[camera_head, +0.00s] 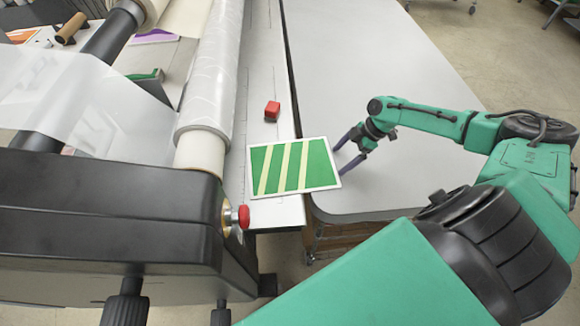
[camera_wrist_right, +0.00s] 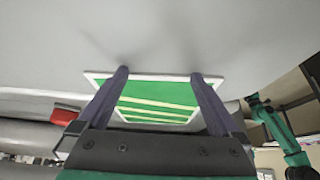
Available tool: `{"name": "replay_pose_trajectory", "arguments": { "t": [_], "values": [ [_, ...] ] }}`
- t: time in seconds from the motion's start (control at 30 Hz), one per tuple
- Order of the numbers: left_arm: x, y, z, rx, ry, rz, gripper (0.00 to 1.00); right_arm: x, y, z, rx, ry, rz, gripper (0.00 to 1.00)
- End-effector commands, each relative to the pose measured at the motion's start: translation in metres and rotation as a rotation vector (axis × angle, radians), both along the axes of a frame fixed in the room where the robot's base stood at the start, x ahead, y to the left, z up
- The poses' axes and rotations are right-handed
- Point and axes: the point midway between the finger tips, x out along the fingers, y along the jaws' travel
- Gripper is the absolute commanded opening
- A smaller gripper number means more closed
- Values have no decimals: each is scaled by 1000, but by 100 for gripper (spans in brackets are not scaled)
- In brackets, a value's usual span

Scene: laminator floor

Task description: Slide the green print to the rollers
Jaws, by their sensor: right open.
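The green print (camera_head: 293,168) with pale stripes and a white border lies on the narrow light feed shelf (camera_head: 262,70), its right part reaching over the gap towards the grey table. The white-covered roller (camera_head: 210,85) runs along the shelf's left side, left of the print. My right gripper (camera_head: 338,161) is open and empty at the print's right edge, low over the table. In the right wrist view the print (camera_wrist_right: 160,98) shows between and beyond the spread fingers (camera_wrist_right: 159,73); I cannot tell whether they touch it. My left gripper is not in view.
A small red block (camera_head: 271,110) sits on the shelf behind the print. A red knob (camera_head: 243,216) sticks out from the laminator's black end housing (camera_head: 110,215), near the print's left corner. The grey table (camera_head: 370,60) is clear behind my right gripper.

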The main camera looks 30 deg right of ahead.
Motion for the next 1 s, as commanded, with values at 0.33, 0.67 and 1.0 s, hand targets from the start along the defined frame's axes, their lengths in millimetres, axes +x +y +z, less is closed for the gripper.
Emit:
{"name": "replay_pose_trajectory", "arguments": {
  "t": [0.33,0.67,1.0],
  "values": [
    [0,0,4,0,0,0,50,-1,-2,2,0,0,-1,100],
    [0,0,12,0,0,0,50,-8,-2,2,-1,1,0,100],
    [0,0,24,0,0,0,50,-23,5,1,-1,2,0,100]
  ]
}}
